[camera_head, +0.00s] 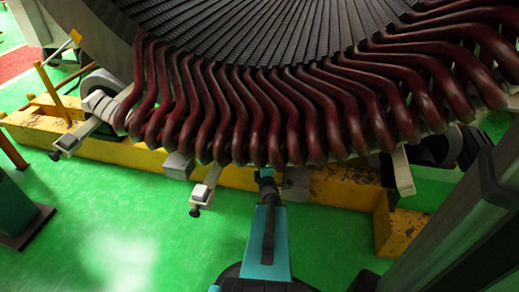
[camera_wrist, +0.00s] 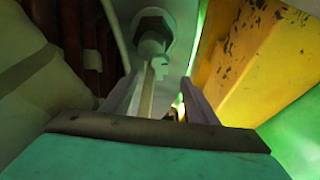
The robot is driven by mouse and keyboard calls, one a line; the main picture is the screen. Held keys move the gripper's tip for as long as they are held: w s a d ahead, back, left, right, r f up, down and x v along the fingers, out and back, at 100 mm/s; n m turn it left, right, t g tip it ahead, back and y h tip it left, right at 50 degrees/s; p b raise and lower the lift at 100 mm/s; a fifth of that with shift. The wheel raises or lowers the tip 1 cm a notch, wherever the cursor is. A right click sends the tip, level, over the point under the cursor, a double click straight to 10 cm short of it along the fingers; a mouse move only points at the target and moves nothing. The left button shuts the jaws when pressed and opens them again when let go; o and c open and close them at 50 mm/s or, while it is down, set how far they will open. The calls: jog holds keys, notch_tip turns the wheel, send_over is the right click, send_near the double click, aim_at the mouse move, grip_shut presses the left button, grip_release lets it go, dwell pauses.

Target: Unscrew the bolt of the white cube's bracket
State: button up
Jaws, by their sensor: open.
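My gripper (camera_head: 266,178) reaches in under the lower ends of the dark red coils, at the end of my teal arm link. In the wrist view its two fingers (camera_wrist: 163,78) stand apart, open. A grey bolt (camera_wrist: 153,28) with a hex part shows just beyond the fingertips, on a pale surface. It lies roughly in line with the gap, slightly left. I cannot tell whether the fingers touch it. A pale block (camera_head: 296,184) sits just right of my gripper in the head view; I cannot tell whether it is the white cube. The bolt is hidden in the head view.
Red coils (camera_head: 270,125) hang close above my gripper. A worn yellow beam (camera_head: 335,187) runs behind it and fills the right of the wrist view. Pale brackets hang at left (camera_head: 70,143), centre-left (camera_head: 203,190) and right (camera_head: 402,172). Green floor (camera_head: 140,225) is open at front left.

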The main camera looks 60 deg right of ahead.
jog(key=shift+s+a, duration=0.25)
jog(key=shift+a, duration=0.05)
jog(key=shift+f, duration=0.1)
